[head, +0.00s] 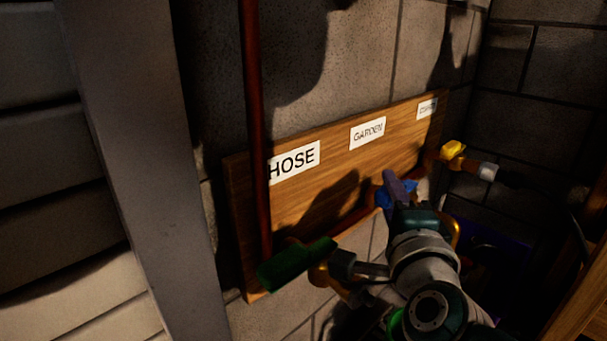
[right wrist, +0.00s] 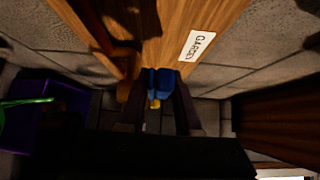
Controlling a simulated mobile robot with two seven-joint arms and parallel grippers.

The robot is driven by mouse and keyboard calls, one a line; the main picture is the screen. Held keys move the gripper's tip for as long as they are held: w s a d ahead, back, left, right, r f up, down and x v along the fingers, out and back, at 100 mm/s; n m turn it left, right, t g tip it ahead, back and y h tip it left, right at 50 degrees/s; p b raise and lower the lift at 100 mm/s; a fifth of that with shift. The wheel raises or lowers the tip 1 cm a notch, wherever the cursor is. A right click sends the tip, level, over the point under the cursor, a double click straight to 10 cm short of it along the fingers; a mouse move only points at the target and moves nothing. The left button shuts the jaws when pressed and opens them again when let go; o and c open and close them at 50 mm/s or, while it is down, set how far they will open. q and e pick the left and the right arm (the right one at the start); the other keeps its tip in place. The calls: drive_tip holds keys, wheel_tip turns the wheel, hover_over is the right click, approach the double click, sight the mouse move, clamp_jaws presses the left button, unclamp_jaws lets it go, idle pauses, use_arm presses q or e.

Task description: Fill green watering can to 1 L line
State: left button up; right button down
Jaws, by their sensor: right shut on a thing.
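My right gripper (head: 398,190) is at the blue tap handle (head: 382,198) below the GARDEN label (head: 367,131). In the right wrist view its fingers (right wrist: 160,104) are shut on the blue handle (right wrist: 160,80). A green thing, likely the watering can (right wrist: 22,103), shows only in part at the left edge of the right wrist view. A bit of green (head: 395,322) also shows beside my right arm in the head view. The can's 1 L line and any water are not visible. My left gripper is not in view.
A green tap handle (head: 297,263) is under the HOSE label (head: 294,160). A yellow one (head: 453,150) is at the right, near a third label (head: 427,108). A red pipe (head: 254,120) runs down the wooden board. A purple container (right wrist: 60,112) stands below.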

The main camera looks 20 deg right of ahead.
drive_tip(key=shift+w+r, duration=0.15)
drive_tip(key=shift+r, duration=0.4)
drive_tip(key=c, duration=0.8)
unclamp_jaws()
drive_tip(key=shift+f, duration=0.1)
drive_tip(key=shift+c, duration=0.2)
drive_tip(key=shift+o, duration=0.5)
drive_tip(key=shift+f, duration=0.1)
drive_tip(key=p+v, duration=0.3)
drive_tip(key=v, duration=0.7)
